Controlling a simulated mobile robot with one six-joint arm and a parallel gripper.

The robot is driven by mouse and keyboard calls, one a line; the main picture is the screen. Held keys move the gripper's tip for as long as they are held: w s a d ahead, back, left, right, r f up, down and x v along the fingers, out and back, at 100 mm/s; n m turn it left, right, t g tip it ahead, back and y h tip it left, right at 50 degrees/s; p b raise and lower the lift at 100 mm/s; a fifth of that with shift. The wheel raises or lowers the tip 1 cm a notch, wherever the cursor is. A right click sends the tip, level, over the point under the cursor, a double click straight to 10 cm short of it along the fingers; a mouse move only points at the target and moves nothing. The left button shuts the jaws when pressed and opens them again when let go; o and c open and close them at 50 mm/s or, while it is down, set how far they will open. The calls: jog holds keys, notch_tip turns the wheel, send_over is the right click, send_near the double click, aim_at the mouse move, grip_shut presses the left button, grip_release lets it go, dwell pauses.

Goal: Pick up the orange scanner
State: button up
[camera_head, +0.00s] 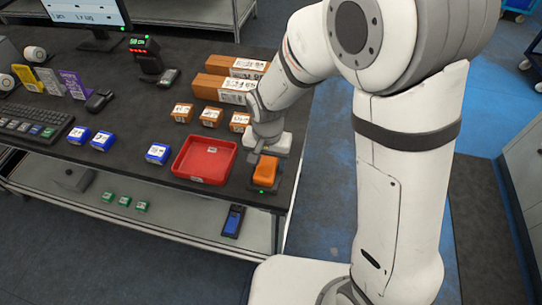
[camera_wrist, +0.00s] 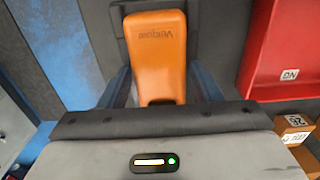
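The orange scanner (camera_head: 266,171) sits on a dark stand near the right front corner of the table, beside the red tray. In the wrist view the scanner (camera_wrist: 157,48) points away from my gripper, its printed top face showing. My gripper (camera_head: 256,156) is just behind the scanner in the head view. In the wrist view its fingers (camera_wrist: 160,85) are apart, one on each side of the scanner's near end, with gaps visible. The near end is partly hidden by the gripper body. I cannot tell how far the fingertips are above the stand.
A red tray (camera_head: 205,159) stands left of the scanner. Orange-brown boxes (camera_head: 211,117) and long cartons (camera_head: 222,88) lie behind it. Blue boxes (camera_head: 157,153) and a keyboard (camera_head: 38,121) are farther left. A lower shelf (camera_head: 160,219) holds small green boxes and a blue device.

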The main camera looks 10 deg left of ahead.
jog(key=c, duration=0.9)
